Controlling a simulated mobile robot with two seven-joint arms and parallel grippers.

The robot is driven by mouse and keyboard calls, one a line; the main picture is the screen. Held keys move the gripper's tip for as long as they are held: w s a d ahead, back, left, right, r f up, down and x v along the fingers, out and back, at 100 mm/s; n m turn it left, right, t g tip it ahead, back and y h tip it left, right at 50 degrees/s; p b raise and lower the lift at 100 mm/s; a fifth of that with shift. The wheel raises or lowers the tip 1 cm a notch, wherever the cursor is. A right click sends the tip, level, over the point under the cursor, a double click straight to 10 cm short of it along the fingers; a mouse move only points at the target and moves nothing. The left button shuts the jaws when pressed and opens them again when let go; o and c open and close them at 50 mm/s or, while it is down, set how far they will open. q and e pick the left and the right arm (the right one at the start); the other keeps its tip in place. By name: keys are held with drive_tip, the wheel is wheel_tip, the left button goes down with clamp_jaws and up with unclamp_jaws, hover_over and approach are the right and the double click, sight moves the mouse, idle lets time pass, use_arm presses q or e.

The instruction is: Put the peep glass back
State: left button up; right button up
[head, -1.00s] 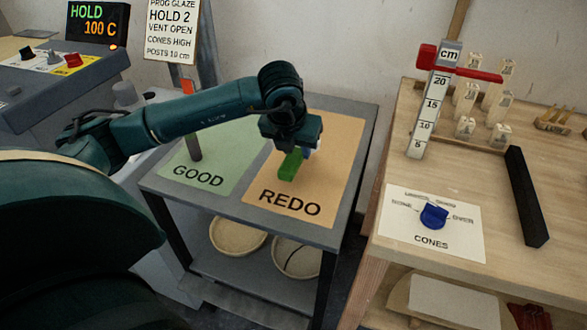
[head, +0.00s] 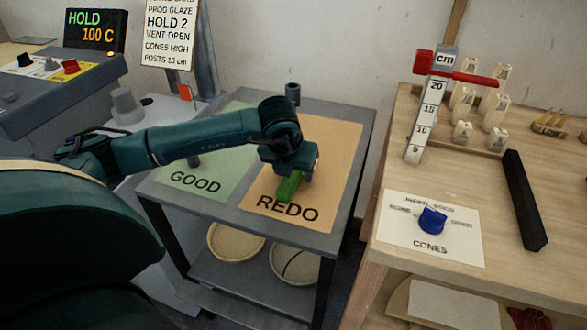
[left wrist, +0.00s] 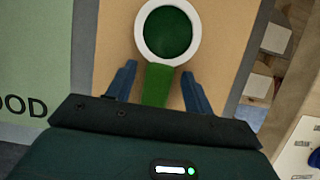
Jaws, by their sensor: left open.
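The peep glass has a green handle (head: 289,188) and, in the left wrist view, a white ring (left wrist: 140,37) around a dark green lens. It is over the orange REDO panel (head: 335,155), with the handle toward the lettering. I cannot tell whether it rests flat on the panel. My left gripper (head: 290,172) is right above it, covering the ring in the head view. In the left wrist view, the open fingers of my left gripper (left wrist: 158,90) stand on both sides of the handle, with gaps visible. My right gripper is not in view.
The green GOOD panel (head: 225,145) lies left of REDO on the grey table (head: 345,108). A small dark cup (head: 292,94) stands at the table's back edge. Two round trays sit on the lower shelf. A wooden bench (head: 400,185) with ruler post and cones card is to the right.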

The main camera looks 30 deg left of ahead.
use_arm(q)
drive_tip(key=shift+f, duration=0.1)
drive_tip(key=a+v, duration=0.1)
drive_tip(key=v, duration=1.2)
drive_tip(key=shift+w+d, duration=0.3)
drive_tip(key=shift+d, duration=0.05)
drive_tip(key=shift+r, duration=0.25)
